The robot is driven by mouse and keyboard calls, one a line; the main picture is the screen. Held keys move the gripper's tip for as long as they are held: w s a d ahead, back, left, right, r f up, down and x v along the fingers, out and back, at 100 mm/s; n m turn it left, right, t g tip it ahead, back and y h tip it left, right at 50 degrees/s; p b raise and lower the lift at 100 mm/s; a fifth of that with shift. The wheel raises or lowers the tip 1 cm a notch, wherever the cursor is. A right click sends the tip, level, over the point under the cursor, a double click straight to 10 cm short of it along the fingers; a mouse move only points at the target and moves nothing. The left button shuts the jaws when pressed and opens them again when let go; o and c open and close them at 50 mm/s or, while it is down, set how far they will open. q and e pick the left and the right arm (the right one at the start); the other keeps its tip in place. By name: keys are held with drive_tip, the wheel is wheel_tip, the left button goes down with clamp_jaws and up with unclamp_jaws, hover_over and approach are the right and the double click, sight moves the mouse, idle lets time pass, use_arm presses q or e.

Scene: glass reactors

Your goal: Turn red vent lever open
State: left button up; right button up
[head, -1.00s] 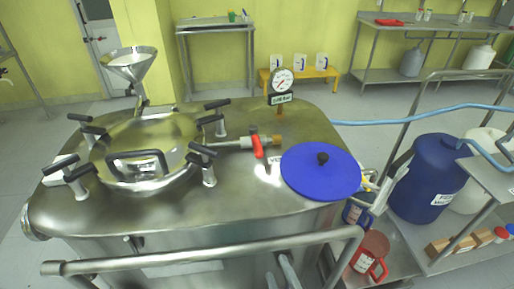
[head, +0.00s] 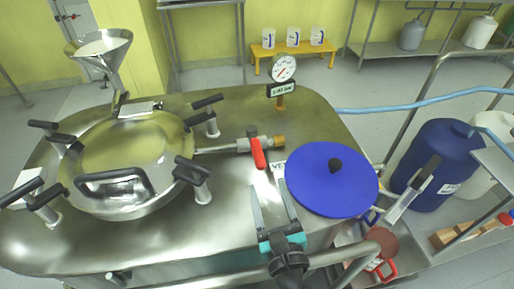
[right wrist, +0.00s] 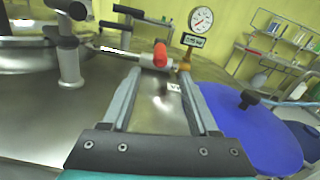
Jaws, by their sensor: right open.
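The red vent lever (head: 257,153) sits on a small valve at the end of a metal pipe (head: 220,149) on top of the steel reactor (head: 226,220). In the head view it points toward the front. My right gripper (head: 271,186) is open and empty, just in front of the lever, its fingers pointing at it. In the right wrist view the red lever (right wrist: 160,54) shows beyond and between the open fingertips, apart from them. My left gripper is not in view.
A blue round lid (head: 318,190) with a black knob lies right of my right gripper. A pressure gauge (head: 283,68) stands behind the valve. The round hatch (head: 130,165) with black clamp handles is to the left. A rail (head: 200,275) runs along the front.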

sight(258, 153)
drive_tip(key=w, duration=0.3)
drive_tip(key=w+a, duration=0.1)
drive_tip(key=w, duration=0.3)
drive_tip(key=w+a, duration=0.1)
drive_tip(key=w, duration=0.3)
drive_tip(key=shift+w+a+p, duration=0.15)
drive_tip(key=shift+w+p, duration=0.1)
drive_tip(key=shift+p, duration=0.05)
clamp_jaws()
idle(1.0)
